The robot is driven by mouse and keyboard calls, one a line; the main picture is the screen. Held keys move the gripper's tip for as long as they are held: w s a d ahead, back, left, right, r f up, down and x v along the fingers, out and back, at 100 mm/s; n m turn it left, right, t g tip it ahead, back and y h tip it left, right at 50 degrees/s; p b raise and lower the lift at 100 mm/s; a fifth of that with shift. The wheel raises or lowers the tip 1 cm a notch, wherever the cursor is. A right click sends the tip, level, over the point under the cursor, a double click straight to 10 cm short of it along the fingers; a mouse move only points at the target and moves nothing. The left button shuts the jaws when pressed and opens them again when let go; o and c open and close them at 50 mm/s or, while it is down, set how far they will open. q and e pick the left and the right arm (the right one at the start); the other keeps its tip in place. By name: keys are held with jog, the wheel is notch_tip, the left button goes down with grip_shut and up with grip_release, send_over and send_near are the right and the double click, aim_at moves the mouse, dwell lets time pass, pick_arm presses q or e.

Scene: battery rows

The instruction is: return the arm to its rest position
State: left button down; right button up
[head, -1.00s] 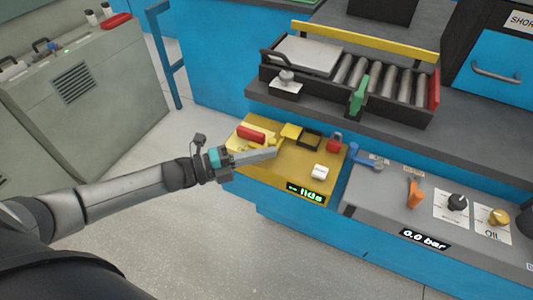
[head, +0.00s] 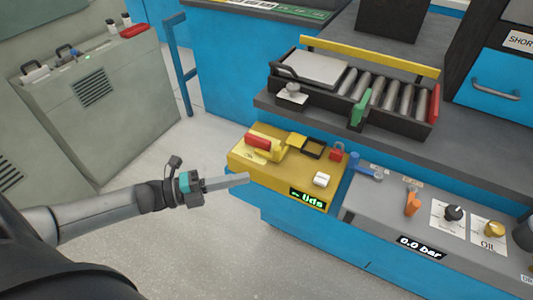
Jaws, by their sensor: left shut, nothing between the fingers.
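My left arm comes in from the left edge in the head view. My left gripper (head: 227,182) is shut and empty. It hangs over the grey floor, its fingertips just left of the front left side of the yellow panel and apart from it. My right gripper is not in view.
The yellow panel (head: 240,165) carries a red-handled lever (head: 257,142), a red padlock (head: 337,151) and a white switch (head: 321,179). Right of it is a grey panel (head: 375,215) with knobs. A roller tray (head: 405,115) stands behind. A grey cabinet (head: 125,115) is at left. Floor between is clear.

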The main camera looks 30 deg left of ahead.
pick_arm(q)
jog(key=s+a+f+n+y, duration=0.25)
jog(key=f+n+y, duration=0.45)
jog(key=f, duration=0.4)
jog(key=s+a+f+n+y, duration=0.1)
jog(key=a+f+n+y, duration=0.3)
jog(key=f+n, duration=0.55)
jog(key=s+d+f+n+g+y, duration=0.1)
jog(key=s+d+f+n+g, duration=0.3)
jog(key=s+f, duration=0.5)
jog(key=s+d+f+n+g+y, duration=0.1)
jog(key=s+d+f+n+g, duration=0.4)
jog(key=s+f, duration=0.5)
jog(key=s+g, duration=0.1)
jog(key=s, duration=0.3)
jog(key=shift+s+f+y, duration=0.2)
jog(key=shift+y, duration=0.1)
